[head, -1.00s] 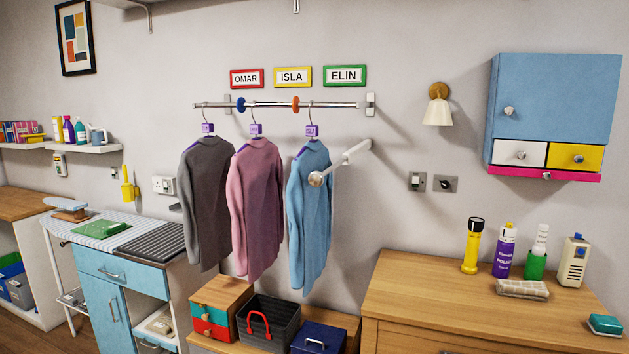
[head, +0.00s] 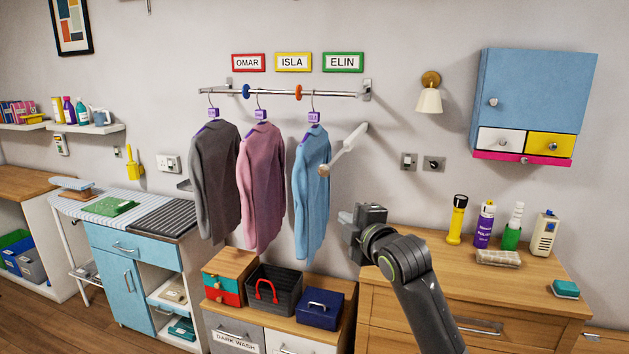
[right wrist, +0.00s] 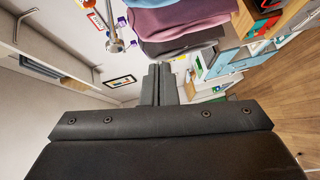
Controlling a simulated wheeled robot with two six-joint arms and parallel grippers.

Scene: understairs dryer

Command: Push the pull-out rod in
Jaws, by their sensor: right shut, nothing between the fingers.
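The pull-out rod (head: 345,149) is a pale rod standing out from the wall, right of the blue shirt, with a round knob (head: 323,171) at its near end. It is extended. My left gripper is not in view.
Grey, pink and blue shirts (head: 311,190) hang from the metal rail (head: 280,92) left of the rod. A low bench holds boxes (head: 318,309) below. A wooden dresser (head: 400,306) stands at right. A blue cabinet (head: 534,90) hangs upper right.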

